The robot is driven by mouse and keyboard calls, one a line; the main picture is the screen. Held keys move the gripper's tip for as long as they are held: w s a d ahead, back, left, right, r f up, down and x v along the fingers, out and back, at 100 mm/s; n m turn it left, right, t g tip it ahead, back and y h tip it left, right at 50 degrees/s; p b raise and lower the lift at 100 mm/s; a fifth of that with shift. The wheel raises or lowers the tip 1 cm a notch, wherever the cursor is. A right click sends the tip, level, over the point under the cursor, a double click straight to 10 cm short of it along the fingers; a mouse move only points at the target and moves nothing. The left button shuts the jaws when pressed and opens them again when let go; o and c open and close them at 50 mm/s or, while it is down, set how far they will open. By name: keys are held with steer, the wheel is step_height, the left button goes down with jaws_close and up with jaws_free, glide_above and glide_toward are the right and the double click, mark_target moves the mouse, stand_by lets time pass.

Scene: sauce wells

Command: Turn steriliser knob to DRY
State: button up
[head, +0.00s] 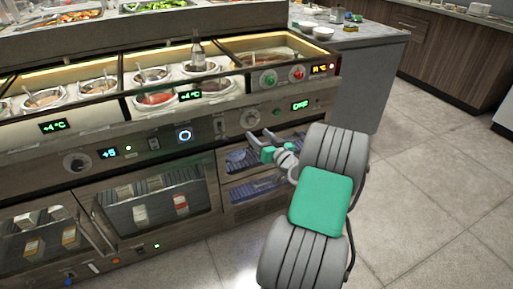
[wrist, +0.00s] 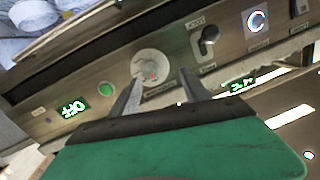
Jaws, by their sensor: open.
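A round pale knob (head: 250,118) sits on the counter's front panel, with a green button and a display (head: 300,106) reading OFF to its right. In the wrist view the same knob (wrist: 150,68) shows turned over, with the green button (wrist: 105,88) and the OFF display (wrist: 74,107) to its left. The labels around the knob are too small to read. My gripper (head: 262,135) is open and empty, just below and in front of the knob in the head view. In the wrist view its fingertips (wrist: 160,78) point towards the knob, which appears between and beyond them, apparently untouched.
Another knob (head: 77,162) and a +5 display (head: 109,153) lie further left on the panel. A toggle switch (wrist: 208,38) is near the knob. Drawers with blue contents (head: 255,187) are below my gripper. Open floor (head: 425,170) lies to the right.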

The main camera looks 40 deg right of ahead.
mark_target(253, 122)
steer(key=shift+m+h, duration=0.3)
steer(key=shift+h, duration=0.2)
steer(key=w+d, duration=0.1)
steer(key=w, duration=0.1)
steer(key=w+d, duration=0.1)
steer(key=w, duration=0.1)
steer(key=w+d, duration=0.1)
steer(key=w, duration=0.1)
steer(key=shift+w+d, duration=0.25)
steer(key=shift+d, duration=0.05)
jaws_close()
